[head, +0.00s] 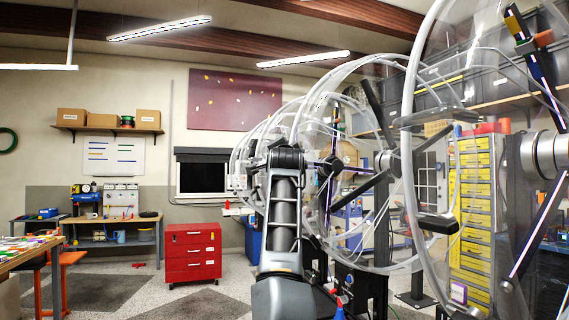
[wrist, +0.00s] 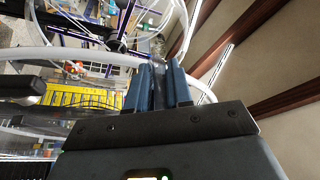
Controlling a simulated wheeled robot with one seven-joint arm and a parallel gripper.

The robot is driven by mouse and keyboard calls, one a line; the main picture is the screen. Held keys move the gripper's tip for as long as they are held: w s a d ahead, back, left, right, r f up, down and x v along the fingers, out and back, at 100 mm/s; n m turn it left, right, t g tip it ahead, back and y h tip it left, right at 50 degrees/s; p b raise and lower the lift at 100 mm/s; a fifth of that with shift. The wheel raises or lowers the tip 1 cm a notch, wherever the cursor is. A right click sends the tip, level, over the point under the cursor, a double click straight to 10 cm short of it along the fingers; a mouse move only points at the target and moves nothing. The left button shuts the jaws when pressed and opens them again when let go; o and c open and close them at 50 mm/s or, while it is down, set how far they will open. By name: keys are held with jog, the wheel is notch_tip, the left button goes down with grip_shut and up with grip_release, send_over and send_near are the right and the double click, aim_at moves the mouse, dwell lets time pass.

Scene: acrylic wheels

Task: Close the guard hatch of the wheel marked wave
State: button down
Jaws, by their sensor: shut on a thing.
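Several large clear acrylic wheels stand in a row in the head view, with the nearest wheel (head: 408,110) at the right. My arm rises in front of the farther wheels (head: 297,120); its gripper cannot be made out there. In the wrist view my gripper (wrist: 158,68) has its two blue fingers closed on a thin clear-grey piece (wrist: 158,88), which looks like part of the guard hatch. A pale curved rim (wrist: 90,54) passes just beyond the fingers. No readable wave mark shows, so I cannot tell which wheel bears it. The hatch's outline is unclear.
A red drawer cabinet (head: 193,252) stands on the floor left of my arm. A yellow drawer rack (head: 472,215) is behind the nearest wheel. A workbench (head: 110,222) is at the back left. The floor at left centre is mostly free.

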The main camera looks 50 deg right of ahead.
jog(key=c, duration=1.1)
grip_release()
jog(key=shift+d+f, duration=0.2)
jog(key=shift+f, duration=0.1)
jog(key=shift+a, duration=0.1)
jog(key=b+v, duration=0.2)
jog(key=v, duration=0.5)
jog(key=shift+s+a, duration=0.2)
jog(key=shift+a, duration=0.05)
